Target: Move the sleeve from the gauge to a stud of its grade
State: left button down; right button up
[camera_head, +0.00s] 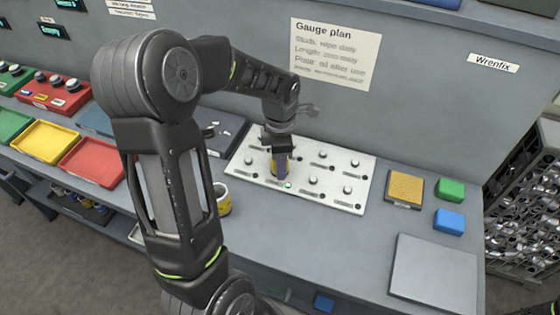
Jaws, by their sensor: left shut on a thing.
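A white board (326,191) with several short metal studs lies on the bench under the back wall. My left gripper (281,173) points down over the left part of this board. It is shut on the sleeve, which is mostly hidden by the fingers; a yellowish strip and a purplish part show there. I cannot tell whether the sleeve touches the board or a stud. A dark grey block (228,130), partly behind my arm, may be the gauge. My right gripper is not in view.
A yellow-banded round container (223,204) stands beside my left arm. A tan pad (406,187), green block (451,188), blue block (449,220) and grey plate (434,268) lie at right. Yellow (45,143) and red trays stand at left. The bench front centre is clear.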

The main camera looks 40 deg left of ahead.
pick_arm(q)
jog(key=shift+f, duration=0.1)
dwell(0.5)
jog(key=c, duration=0.7)
grip_release()
jog(key=shift+o, duration=0.2)
notch_tip(320, 180, up, 7)
jog(key=shift+f+b, duration=0.15)
jog(key=shift+b, duration=0.45)
jog(key=shift+r, duration=0.55)
